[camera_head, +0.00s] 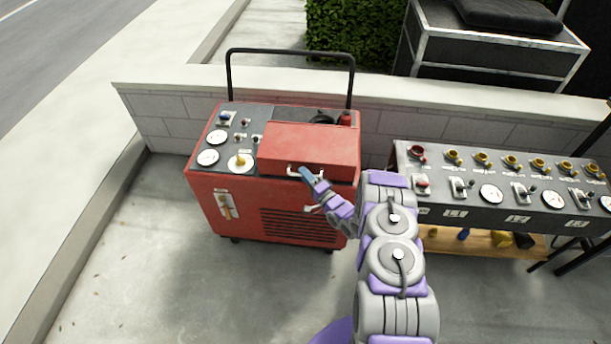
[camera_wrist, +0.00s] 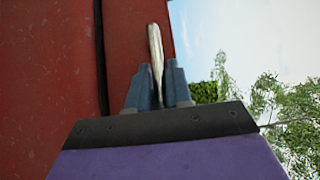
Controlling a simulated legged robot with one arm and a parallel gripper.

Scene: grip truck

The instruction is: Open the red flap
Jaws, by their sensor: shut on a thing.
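The red flap (camera_head: 310,147) is a box-like lid on top of a red wheeled machine (camera_head: 240,200), and it looks closed. A pale metal handle (camera_head: 293,170) runs along its lower front edge. My gripper (camera_head: 306,174) is at the front of the flap, at this handle. In the wrist view, the blue-grey fingers of my gripper (camera_wrist: 160,85) are shut on the handle (camera_wrist: 156,48), which stands between them. The red surface with a dark seam (camera_wrist: 101,60) is to the left of the fingers. My arm hides part of the machine's right front.
Gauges (camera_head: 208,157) and knobs sit left of the flap. A black push bar (camera_head: 290,52) rises behind it. A grey panel table (camera_head: 495,190) with several valves stands at right. A low block wall (camera_head: 160,112) is behind; the concrete floor (camera_head: 150,270) front left is clear.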

